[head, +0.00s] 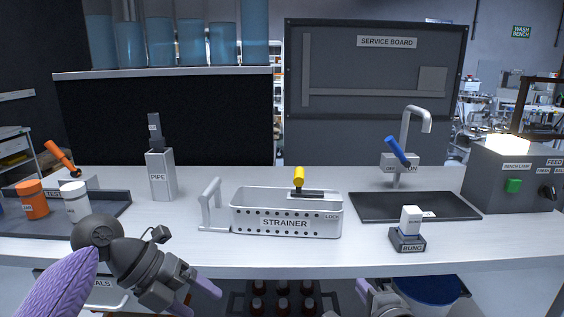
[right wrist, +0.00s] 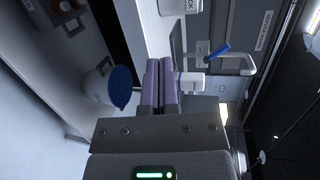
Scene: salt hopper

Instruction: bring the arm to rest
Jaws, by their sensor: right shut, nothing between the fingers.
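My right gripper (head: 366,286) is at the bottom edge of the head view, low in front of the bench and mostly cut off. In the right wrist view its two purple fingers (right wrist: 160,84) lie side by side, shut with nothing between them. My left gripper (head: 193,293) is at the lower left of the head view, in front of the bench edge. Its purple fingers stand apart and it holds nothing I can see.
The bench carries a strainer (head: 285,222), a white bung (head: 411,219) on its dark base, a pipe holder (head: 160,176) and a tap (head: 405,150). A blue-topped bucket (head: 428,289) and a bottle crate (head: 283,300) are below the bench front.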

